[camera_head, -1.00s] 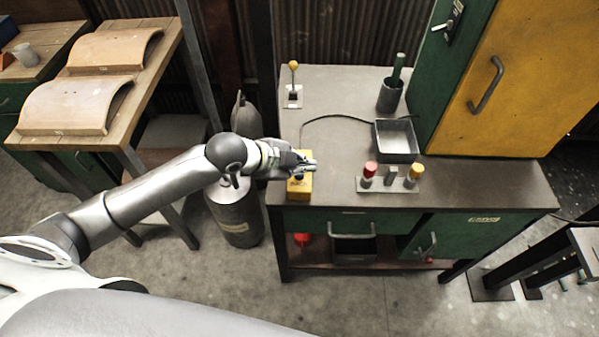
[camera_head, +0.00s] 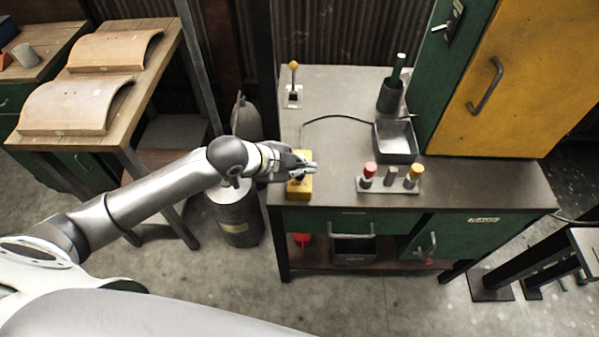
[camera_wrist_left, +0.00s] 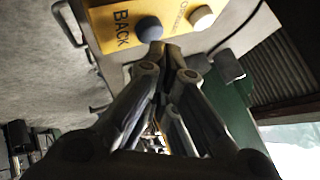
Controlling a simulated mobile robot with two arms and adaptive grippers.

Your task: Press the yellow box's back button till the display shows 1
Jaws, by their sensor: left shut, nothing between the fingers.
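The yellow box (camera_head: 299,190) sits at the front left of the grey workbench top, partly under my left gripper. In the left wrist view the yellow box (camera_wrist_left: 112,18) shows the word BACK beside a dark blue button (camera_wrist_left: 149,29) and, further right, a cream-coloured button (camera_wrist_left: 201,17). My left gripper (camera_head: 312,167) is shut and empty over the box. In the left wrist view its fingertips (camera_wrist_left: 165,48) are right by the dark button; I cannot tell whether they touch it. The display does not show readably in either view. My right gripper is not in view.
On the workbench (camera_head: 340,84) stand a lever with a yellow knob (camera_head: 293,66), a metal tray (camera_head: 396,158), a dark cup (camera_head: 389,97) and a plate with red and yellow knobs (camera_head: 390,186). A green and yellow cabinet (camera_head: 530,80) stands at the right.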

